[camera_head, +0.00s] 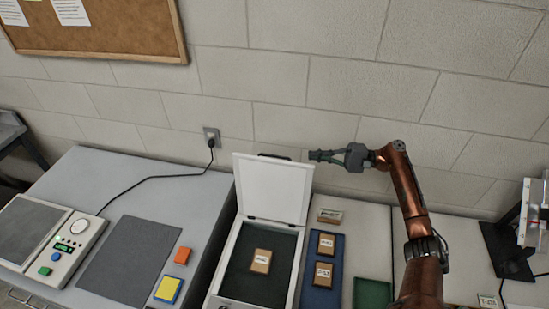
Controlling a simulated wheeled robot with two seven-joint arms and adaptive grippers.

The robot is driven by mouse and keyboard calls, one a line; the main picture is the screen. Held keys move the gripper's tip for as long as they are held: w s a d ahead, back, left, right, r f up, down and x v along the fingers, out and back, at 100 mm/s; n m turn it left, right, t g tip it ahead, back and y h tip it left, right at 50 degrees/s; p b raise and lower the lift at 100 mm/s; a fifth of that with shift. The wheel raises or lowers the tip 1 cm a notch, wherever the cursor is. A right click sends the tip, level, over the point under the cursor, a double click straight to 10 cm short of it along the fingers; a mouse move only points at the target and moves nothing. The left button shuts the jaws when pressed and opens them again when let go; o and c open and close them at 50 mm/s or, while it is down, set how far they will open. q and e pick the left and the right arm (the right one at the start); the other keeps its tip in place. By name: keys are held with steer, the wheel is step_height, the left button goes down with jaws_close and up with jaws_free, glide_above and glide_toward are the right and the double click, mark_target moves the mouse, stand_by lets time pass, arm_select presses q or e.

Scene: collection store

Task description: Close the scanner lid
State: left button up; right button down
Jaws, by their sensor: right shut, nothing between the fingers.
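The scanner (224,287) stands on the bench in the middle, a pale box with a dark bed. Its white lid (271,190) stands raised, close to upright, at the back of the box, with a dark handle (273,156) on its top edge. A brown labelled block (261,261) lies on the bed. My right gripper (314,156) is shut and empty. In the picture it is at the lid's top right corner; I cannot tell whether it touches the lid. My left gripper is not in view.
Right of the scanner, a blue mat (322,297) holds brown labelled blocks, with another block (329,215) behind it. A green tray (371,294) lies beside it. On the left are a grey mat (133,260), a yellow-and-blue block (168,289), an orange block (183,255) and a scale (68,248).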

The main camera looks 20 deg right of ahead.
arm_select(q)
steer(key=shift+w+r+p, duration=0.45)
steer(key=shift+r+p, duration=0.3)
steer(key=shift+p, duration=0.05)
arm_select(e)
steer(key=x, duration=1)
steer(key=shift+s+a+r+g, duration=0.2)
steer(key=shift+a+g, duration=0.1)
steer(key=shift+a, duration=0.2)
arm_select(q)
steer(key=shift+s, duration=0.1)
